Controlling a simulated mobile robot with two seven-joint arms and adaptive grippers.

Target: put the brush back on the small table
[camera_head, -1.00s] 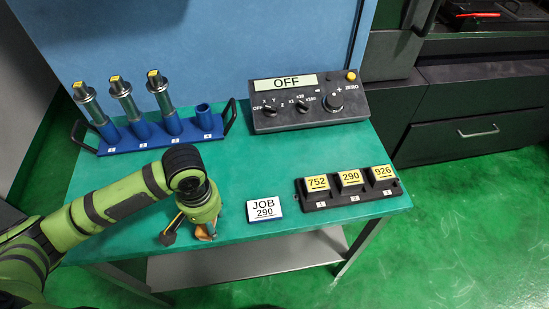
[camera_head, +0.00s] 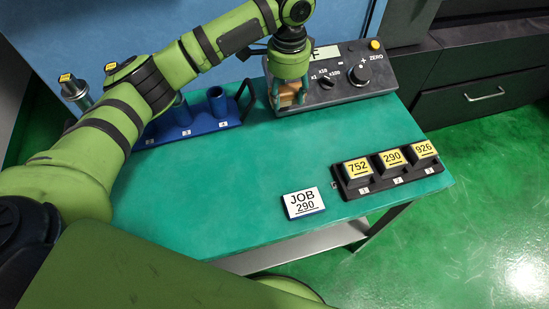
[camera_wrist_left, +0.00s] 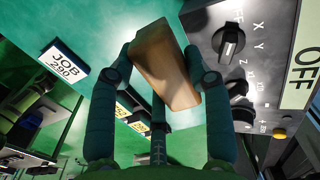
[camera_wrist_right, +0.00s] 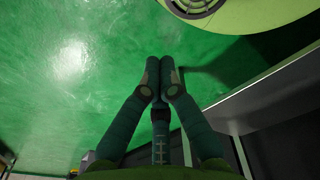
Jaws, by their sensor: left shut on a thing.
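My left gripper (camera_head: 289,97) is shut on the brush, a tan wooden block (camera_head: 286,88) in the head view. It is held in front of the grey control box, at the back of the green-topped table (camera_head: 235,195). In the left wrist view the brush (camera_wrist_left: 165,65) sits tilted between the two fingertips (camera_wrist_left: 163,65); its bristles cannot be made out. Whether it touches the box or table is unclear. My right gripper (camera_wrist_right: 160,75) shows only in its own wrist view, fingertips together and empty, over the green floor.
The control box (camera_head: 345,85) has knobs and a partly hidden display. A blue rack (camera_head: 205,123) with tools is largely behind my left arm. A JOB 290 card (camera_head: 303,204) and a black holder with numbered blocks (camera_head: 388,172) stand front right. The table's middle is clear.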

